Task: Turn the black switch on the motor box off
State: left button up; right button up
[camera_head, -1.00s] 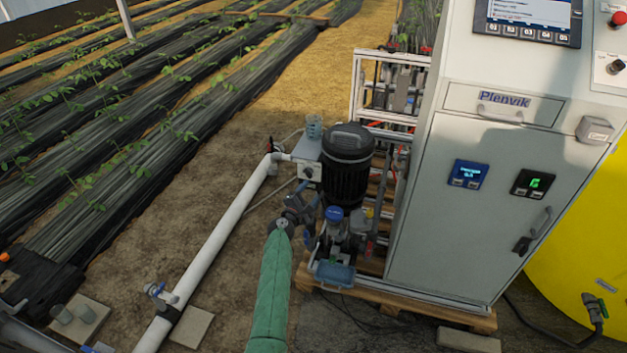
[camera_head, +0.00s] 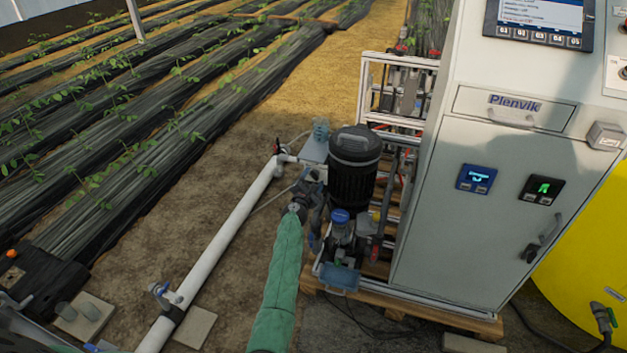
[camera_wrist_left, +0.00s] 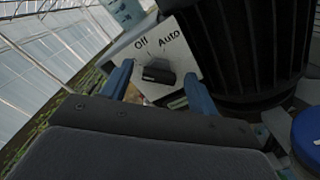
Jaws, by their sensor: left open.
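The motor box (camera_head: 314,174) is a small grey box on the left side of the black motor (camera_head: 352,170). In the left wrist view its pale face (camera_wrist_left: 188,62) carries the words "Off" and "Auto". The black switch (camera_wrist_left: 158,72) sits on that face below the words. Which word it points to is hard to tell. My left gripper (camera_head: 309,194) is at the box in the head view. In the wrist view the left gripper (camera_wrist_left: 157,78) is open, its blue fingers on either side of the switch. Contact with the switch cannot be told. My right gripper is not in view.
A blue-capped pump part (camera_head: 341,216) stands below the motor. The grey Plenvik cabinet (camera_head: 455,215) is close on the right, with a yellow tank (camera_head: 590,240) beyond it. A white pipe (camera_head: 225,235) runs along the ground on the left, with open soil around it.

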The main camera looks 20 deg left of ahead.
pick_arm(q)
jog(key=shift+w, duration=0.3)
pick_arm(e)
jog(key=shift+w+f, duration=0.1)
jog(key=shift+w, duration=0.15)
pick_arm(q)
jog(key=shift+c, duration=0.4)
jog(key=c, duration=0.9)
